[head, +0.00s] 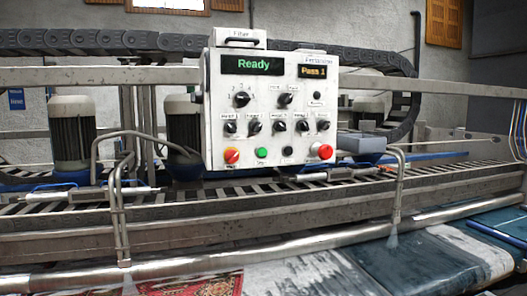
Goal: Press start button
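A white control box (213,120) stands upright in the middle of the head view, facing me. Its left display (252,64) reads "Ready" in green, and a smaller display (313,72) reads "Pass 1". Along the bottom row are a red and yellow rotary switch (232,156), a green button (262,153), a black button (288,151) and a large red mushroom button (322,152). The labels under these are too small to read. Several black knobs fill the middle of the panel. My gripper is not in view.
A metal rail (60,288) runs across the front, with bent pipes (120,200) rising from it. Motors (74,133) stand behind on the left. A black cable chain (105,42) passes behind the box. Rugs (420,262) lie below. Nothing stands before the panel's face.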

